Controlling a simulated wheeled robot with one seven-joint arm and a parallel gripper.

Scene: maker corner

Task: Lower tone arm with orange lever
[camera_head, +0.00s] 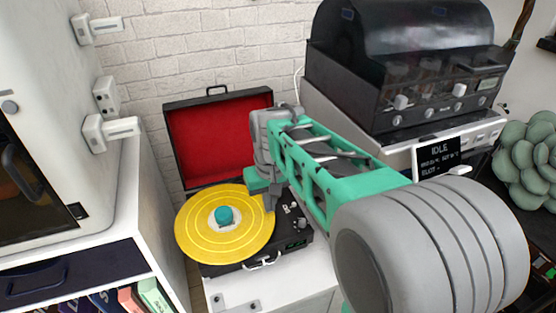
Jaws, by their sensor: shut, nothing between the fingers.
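A suitcase record player (235,267) stands open, its red-lined lid (218,142) raised at the back. A yellow record (199,245) with a teal knob (223,215) at its centre lies on the platter. My gripper (262,194) is shut and empty, pointing down above the right side of the record. I cannot tell whether it touches anything. The tone arm and the orange lever are not visible; my gripper and arm cover part of that side. Small knobs (300,223) show on the player's right side.
A black-hooded machine (400,75) and a display reading IDLE (439,157) are on the right. A green succulent (530,165) stands at far right. A white brick wall is behind.

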